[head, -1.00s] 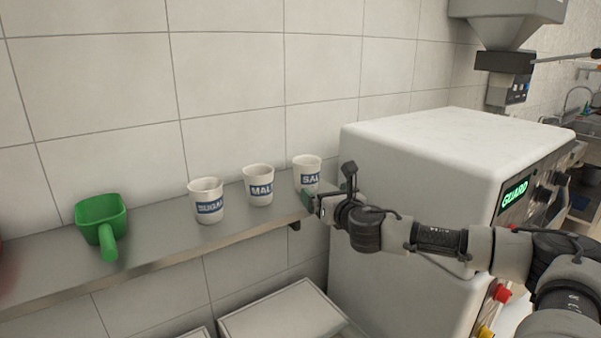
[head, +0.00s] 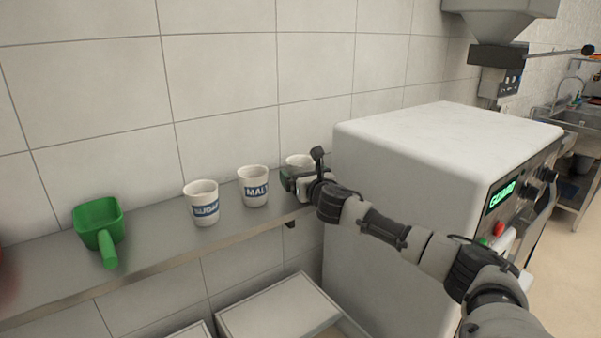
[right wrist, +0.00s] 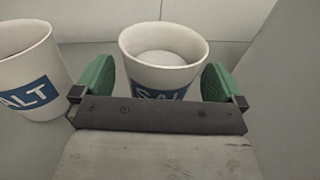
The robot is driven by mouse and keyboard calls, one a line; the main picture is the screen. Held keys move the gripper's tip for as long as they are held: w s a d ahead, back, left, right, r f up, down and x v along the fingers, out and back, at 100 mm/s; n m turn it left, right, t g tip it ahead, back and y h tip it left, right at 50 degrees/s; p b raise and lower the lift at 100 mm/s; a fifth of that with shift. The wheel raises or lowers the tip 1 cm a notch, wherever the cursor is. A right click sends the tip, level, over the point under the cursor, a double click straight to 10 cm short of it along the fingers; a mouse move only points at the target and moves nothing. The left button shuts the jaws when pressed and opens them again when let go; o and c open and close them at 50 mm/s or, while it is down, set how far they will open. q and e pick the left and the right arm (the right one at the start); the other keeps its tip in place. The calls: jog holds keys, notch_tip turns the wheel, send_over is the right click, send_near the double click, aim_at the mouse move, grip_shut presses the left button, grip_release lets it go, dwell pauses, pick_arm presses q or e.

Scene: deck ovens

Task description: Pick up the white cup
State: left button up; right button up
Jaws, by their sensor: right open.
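Three white cups with blue labels stand in a row on the shelf: the sugar cup (head: 202,203), the malt cup (head: 253,187) and, at the right, the salt cup (head: 299,160). My right gripper (head: 291,181) is at the salt cup and hides most of it in the head view. In the right wrist view, the salt cup (right wrist: 164,50) stands upright between the two open green fingers (right wrist: 158,80), with white contents inside. A gap shows beside each finger. The malt cup (right wrist: 27,70) stands just left of the left finger. My left gripper is not in view.
A green scoop (head: 99,226) lies on the metal shelf (head: 160,246) at the left. The tiled wall is close behind the cups. A big white machine (head: 420,150) stands right of the shelf end. A pale lidded bin (head: 280,310) is below.

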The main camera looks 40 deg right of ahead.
jog(key=shift+x, duration=1)
jog(key=shift+s, duration=0.1)
jog(key=c, duration=0.9)
jog(key=shift+r, duration=0.1)
